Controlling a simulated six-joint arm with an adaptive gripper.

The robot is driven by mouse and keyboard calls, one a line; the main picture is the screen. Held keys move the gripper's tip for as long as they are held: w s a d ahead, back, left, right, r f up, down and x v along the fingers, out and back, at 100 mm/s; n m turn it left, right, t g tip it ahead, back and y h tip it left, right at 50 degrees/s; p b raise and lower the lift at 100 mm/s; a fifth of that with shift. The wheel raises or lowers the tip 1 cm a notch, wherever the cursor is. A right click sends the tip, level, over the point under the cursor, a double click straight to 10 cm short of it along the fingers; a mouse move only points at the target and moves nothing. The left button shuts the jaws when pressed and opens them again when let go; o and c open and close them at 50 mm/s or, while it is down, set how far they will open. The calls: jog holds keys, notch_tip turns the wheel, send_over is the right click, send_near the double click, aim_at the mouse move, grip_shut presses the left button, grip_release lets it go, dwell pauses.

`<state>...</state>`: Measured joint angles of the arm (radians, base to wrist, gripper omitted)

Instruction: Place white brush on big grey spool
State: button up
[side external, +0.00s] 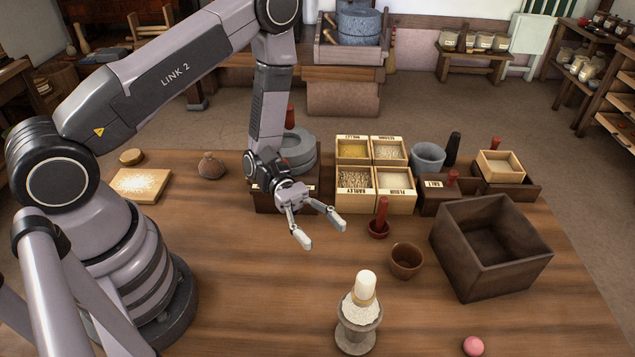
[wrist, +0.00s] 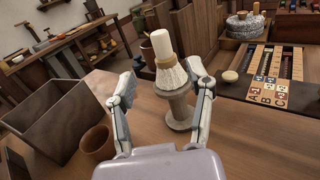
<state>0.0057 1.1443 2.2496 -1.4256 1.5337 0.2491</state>
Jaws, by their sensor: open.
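The white brush (side external: 365,287) stands upright, bristles down, on top of the grey spool (side external: 356,337) near the table's front edge. In the wrist view the brush (wrist: 163,48) rests on the spool's upper flange, and the spool (wrist: 179,108) stands upright on the table. My gripper (side external: 322,233) is open and empty above the table, up and to the left of the brush in the side view. In the wrist view the brush appears between the fingers of my gripper (wrist: 165,66), but the side view shows it apart from them.
A dark open box (side external: 490,250) stands at the right, with a brown cup (side external: 406,261) beside it. A pink ball (side external: 474,346) lies at the front.

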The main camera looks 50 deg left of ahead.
jog(key=s+a+r+m+t+y, duration=0.2)
jog(key=s+a+r+m+y, duration=0.2)
jog(key=r, duration=0.4)
jog(key=s+a+r+m+t+y, duration=0.3)
jog(key=a+r+m+y, duration=0.3)
jog(key=a+r+y, duration=0.2)
jog(key=s+a+r+m+t+y, duration=0.3)
jog(key=s+a+r+m+y, duration=0.1)
jog(key=r, duration=0.5)
jog(key=a+m+y, duration=0.1)
jog(key=a+m, duration=0.1)
jog(key=a, duration=0.1)
jog(key=shift+s+a+y, duration=0.15)
jog(key=shift+s+y, duration=0.15)
jog(key=shift+y, duration=0.1)
